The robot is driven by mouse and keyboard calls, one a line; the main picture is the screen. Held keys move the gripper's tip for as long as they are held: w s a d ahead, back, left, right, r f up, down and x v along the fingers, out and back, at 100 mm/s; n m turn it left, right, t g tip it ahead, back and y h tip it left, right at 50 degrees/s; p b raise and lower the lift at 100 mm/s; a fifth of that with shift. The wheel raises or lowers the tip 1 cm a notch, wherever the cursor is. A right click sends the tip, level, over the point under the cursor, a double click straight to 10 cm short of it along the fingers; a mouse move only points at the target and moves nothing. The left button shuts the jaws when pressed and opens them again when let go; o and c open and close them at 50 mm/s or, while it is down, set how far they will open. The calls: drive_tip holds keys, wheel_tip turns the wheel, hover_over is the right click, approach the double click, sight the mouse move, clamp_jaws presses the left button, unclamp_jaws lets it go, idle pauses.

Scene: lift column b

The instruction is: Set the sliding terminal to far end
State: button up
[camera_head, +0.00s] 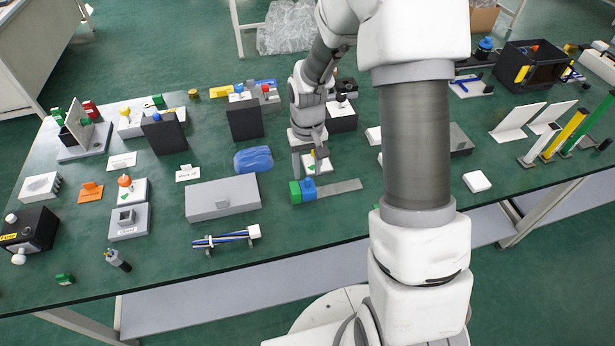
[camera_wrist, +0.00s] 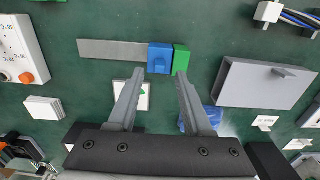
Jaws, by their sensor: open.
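The sliding terminal is a blue block (camera_head: 308,189) with a small raised knob on a flat grey rail (camera_head: 342,187). It sits at the rail's left end in the head view, beside a green end block (camera_head: 295,192). The bare rail runs off to the right. In the wrist view the blue block (camera_wrist: 160,58) is right against the green block (camera_wrist: 181,58), and the rail (camera_wrist: 112,51) stretches left. My gripper (camera_head: 310,167) is open and empty, pointing down just behind the terminal. In the wrist view its fingertips (camera_wrist: 159,73) are spread wide, short of the blue block.
A white plate with a green mark (camera_wrist: 142,96) lies under my gripper. A small white block (camera_head: 477,181) lies far right. The table in front of the rail is clear.

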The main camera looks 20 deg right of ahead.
sight(308, 178)
drive_tip(key=shift+f, duration=1.7)
clamp_jaws()
